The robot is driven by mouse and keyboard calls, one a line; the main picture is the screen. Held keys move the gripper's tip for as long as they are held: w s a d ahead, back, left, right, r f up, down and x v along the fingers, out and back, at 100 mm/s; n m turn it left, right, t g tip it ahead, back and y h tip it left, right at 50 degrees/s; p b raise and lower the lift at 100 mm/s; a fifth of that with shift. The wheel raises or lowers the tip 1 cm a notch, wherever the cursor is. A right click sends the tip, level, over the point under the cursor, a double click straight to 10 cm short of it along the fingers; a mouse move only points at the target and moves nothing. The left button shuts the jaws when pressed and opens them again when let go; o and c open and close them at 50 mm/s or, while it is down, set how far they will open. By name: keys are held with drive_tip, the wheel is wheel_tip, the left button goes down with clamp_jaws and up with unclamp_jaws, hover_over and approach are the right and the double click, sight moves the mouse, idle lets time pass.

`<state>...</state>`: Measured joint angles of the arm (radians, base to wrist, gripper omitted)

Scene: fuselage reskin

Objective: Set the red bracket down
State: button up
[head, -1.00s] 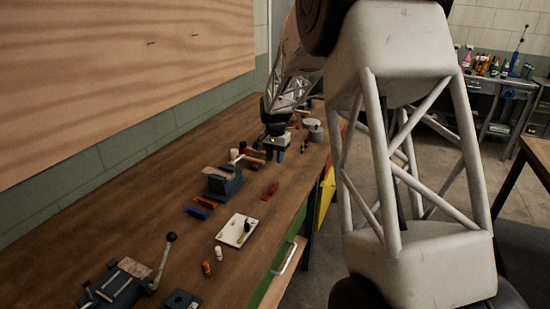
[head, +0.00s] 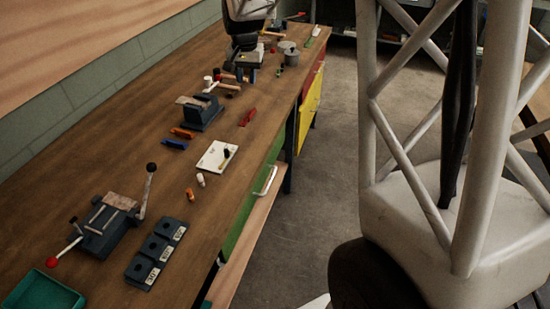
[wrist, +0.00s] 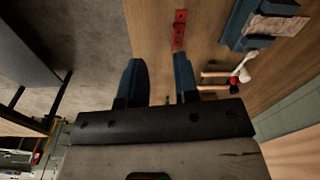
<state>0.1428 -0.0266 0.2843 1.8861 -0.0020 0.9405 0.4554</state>
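The red bracket (head: 249,117) lies on the wooden workbench (head: 98,160), near its right edge in the head view. It also shows at the top of the wrist view (wrist: 179,29), beyond my fingertips and nearer the right finger. My gripper (wrist: 158,68) is open, with its two dark blue fingers spread and only bench and floor visible between them. In the head view my gripper (head: 245,70) is farther along the bench than the bracket and apart from it.
A vise (head: 202,113), orange bracket (head: 183,133) and blue bracket (head: 174,144) sit left of the red one. Nearer are a white plate (head: 216,157), labelled dark blocks (head: 156,252), a lever clamp (head: 105,222) and a green tray (head: 42,293). Hammers (wrist: 222,79) lie beside my gripper.

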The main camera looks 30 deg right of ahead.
drive_tip(key=s+a+r+n+t, duration=0.1)
drive_tip(key=s+a+r+n, duration=0.15)
drive_tip(key=s, duration=0.85)
drive_tip(key=s+a+r+n, duration=0.1)
drive_tip(key=s+a+r, duration=0.3)
drive_tip(key=s, duration=0.6)
drive_tip(key=s+a+f+n, duration=0.1)
drive_tip(key=s, duration=0.7)
drive_tip(key=s+a+f+n+t, duration=0.1)
drive_tip(key=s+a+n, duration=0.1)
drive_tip(key=s, duration=0.7)
drive_tip(key=shift+s+f, duration=0.15)
drive_tip(key=shift+f, duration=0.25)
